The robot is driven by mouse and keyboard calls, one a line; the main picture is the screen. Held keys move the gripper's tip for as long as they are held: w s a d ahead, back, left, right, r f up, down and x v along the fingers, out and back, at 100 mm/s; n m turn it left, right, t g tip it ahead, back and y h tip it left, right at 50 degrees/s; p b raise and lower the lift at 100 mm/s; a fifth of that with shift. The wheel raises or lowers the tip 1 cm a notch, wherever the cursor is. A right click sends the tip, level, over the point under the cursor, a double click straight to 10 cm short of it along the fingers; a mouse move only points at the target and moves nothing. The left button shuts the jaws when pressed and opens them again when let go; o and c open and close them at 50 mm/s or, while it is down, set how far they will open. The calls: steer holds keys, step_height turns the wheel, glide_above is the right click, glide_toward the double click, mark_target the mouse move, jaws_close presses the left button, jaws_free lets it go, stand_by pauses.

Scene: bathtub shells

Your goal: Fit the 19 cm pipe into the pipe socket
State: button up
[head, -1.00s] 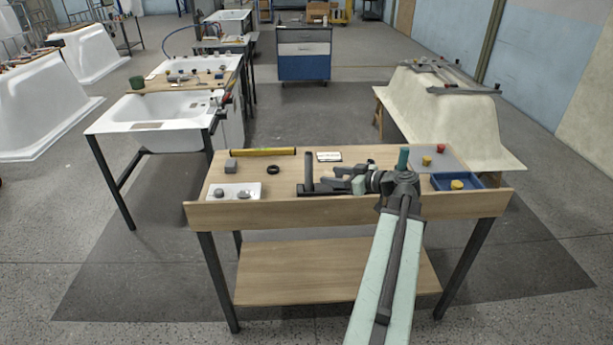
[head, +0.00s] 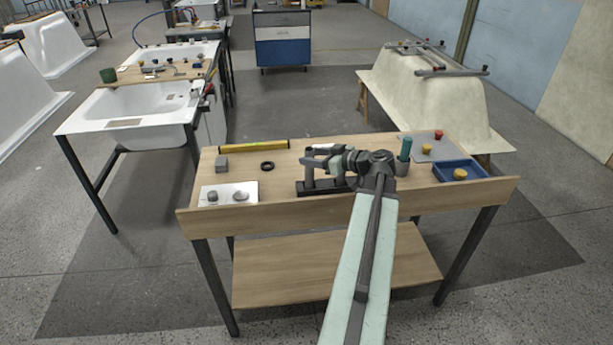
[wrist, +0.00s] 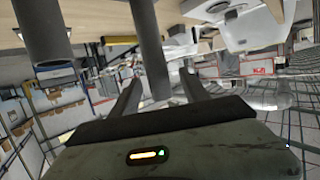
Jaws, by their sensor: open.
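A dark base (head: 325,188) lies on the bench and carries upright grey cylinders, partly hidden by my gripper and arm. In the wrist view one grey cylinder (wrist: 147,35) runs between my open fingers, and a second, thicker-looking one (wrist: 43,30) with an open end stands to the left. I cannot tell surely which is the 19 cm pipe or which is the pipe socket. My gripper (head: 315,155) is open, pointing left at the top of the uprights. In the wrist view its fingers (wrist: 160,75) lie either side of the first cylinder; contact is unclear.
A teal cylinder (head: 406,147) stands in a grey cup right of my wrist. A blue tray (head: 444,171) is at the right. A yellow level (head: 254,145), a black ring (head: 267,165), a grey block (head: 222,162) and a white plate (head: 211,196) are at the left.

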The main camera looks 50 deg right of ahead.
steer(key=b+x, duration=0.1)
steer(key=x, duration=0.3)
steer(key=shift+w, duration=0.45)
jaws_close()
